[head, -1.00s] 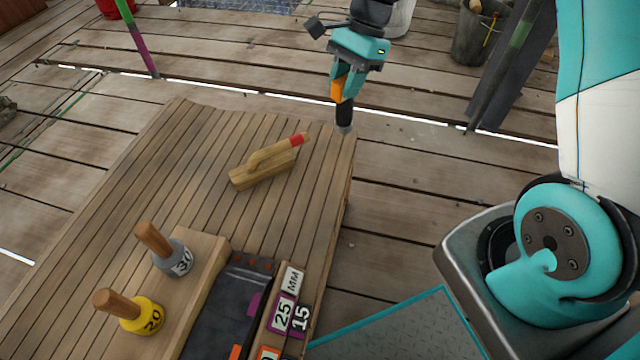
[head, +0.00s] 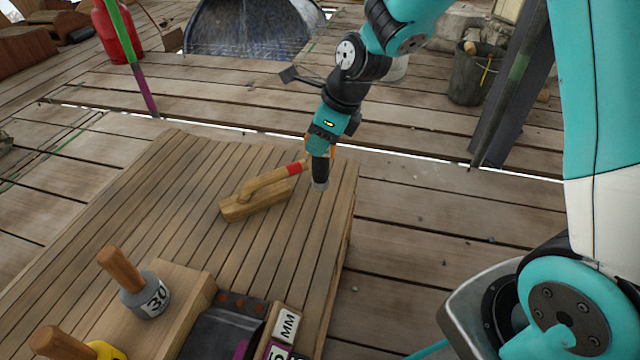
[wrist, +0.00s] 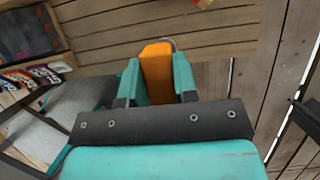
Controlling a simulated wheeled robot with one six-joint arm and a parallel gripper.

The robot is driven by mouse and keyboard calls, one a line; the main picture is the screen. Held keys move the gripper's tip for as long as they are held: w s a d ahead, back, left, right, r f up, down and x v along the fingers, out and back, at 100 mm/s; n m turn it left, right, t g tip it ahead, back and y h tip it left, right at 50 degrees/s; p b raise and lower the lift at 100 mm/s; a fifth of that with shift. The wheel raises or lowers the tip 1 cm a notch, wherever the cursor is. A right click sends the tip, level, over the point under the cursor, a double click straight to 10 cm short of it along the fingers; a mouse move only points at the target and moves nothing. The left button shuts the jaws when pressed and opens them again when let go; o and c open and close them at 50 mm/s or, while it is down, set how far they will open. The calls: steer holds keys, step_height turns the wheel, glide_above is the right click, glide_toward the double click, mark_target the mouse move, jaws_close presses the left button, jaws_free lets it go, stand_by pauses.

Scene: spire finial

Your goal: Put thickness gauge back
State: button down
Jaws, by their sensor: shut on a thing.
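My gripper (head: 321,152) is shut on a slim tool that appears to be the thickness gauge (head: 320,172). In the head view its black cylindrical part and grey tip hang down over the right part of the slatted wooden bench (head: 190,160). In the wrist view an orange part of the gauge (wrist: 157,75) sits between the two teal fingers. Whether the tip touches the bench cannot be told. A wooden block (head: 194,325) stands at the front, with a dark tray (head: 225,332) beside it.
A wooden tool with a red-banded handle (head: 255,200) lies just left of my gripper. A grey "30" piece (head: 145,295) and a yellow "20" piece (head: 105,350), both wooden-handled, stand at the front left. An MM label (head: 287,325) is right of the tray.

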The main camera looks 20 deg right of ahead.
mark_target(319, 172)
step_height(319, 172, down, 8)
steer(key=b, duration=0.3)
steer(key=shift+f, duration=0.25)
steer(key=shift+r, duration=0.1)
steer(key=c, duration=0.9)
jaws_free()
